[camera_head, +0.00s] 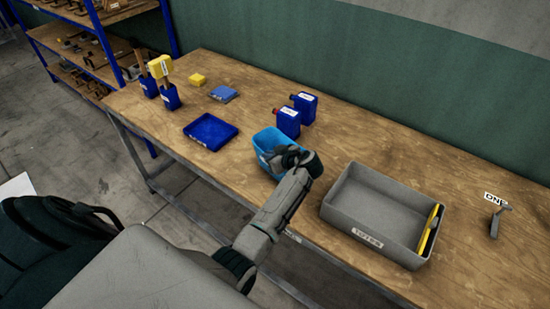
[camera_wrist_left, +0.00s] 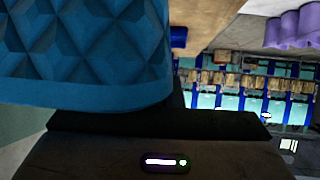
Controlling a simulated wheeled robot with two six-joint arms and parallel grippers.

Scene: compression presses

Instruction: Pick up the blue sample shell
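In the left wrist view, a blue shell (camera_wrist_left: 85,50) with raised diamond facets fills the upper left, very close to the camera. Its lower rim lies against or just in front of the dark gripper body. My right gripper is not in view.
A grey tray (camera_head: 340,216) with a yellow item stands right of the gripper. A dark-blue tray (camera_head: 211,131), blue bottles (camera_head: 288,122) and yellow pieces (camera_head: 197,79) stand left and behind. A purple wavy object (camera_wrist_left: 295,28) shows in the wrist view. Shelving (camera_head: 95,40) stands back left.

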